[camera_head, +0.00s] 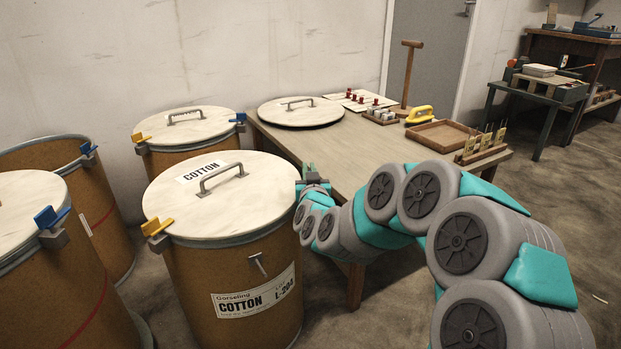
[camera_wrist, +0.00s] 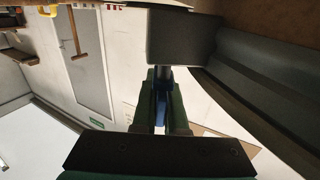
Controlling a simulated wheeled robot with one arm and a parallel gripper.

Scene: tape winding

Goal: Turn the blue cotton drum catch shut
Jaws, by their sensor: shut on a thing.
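The cotton drum (camera_head: 195,285) is brown with a pale lid (camera_head: 245,205) marked COTTON, with a metal handle on top. A yellow catch (camera_head: 157,227) sits on its left rim. My gripper (camera_head: 308,172) is at the drum's right rim. In the wrist view, my gripper (camera_wrist: 161,100) is shut on the blue catch (camera_wrist: 160,106), below a grey block (camera_wrist: 180,38) on the drum's side. The catch is mostly covered by the green fingers, and I cannot make it out in the head view. Its exact angle is unclear.
Other drums stand left and behind; one has a blue catch (camera_head: 47,217) and another a yellow catch (camera_head: 140,138). A wooden table (camera_head: 340,155) behind my arm holds a loose round lid (camera_head: 300,110), a tray (camera_head: 440,135) and small tools.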

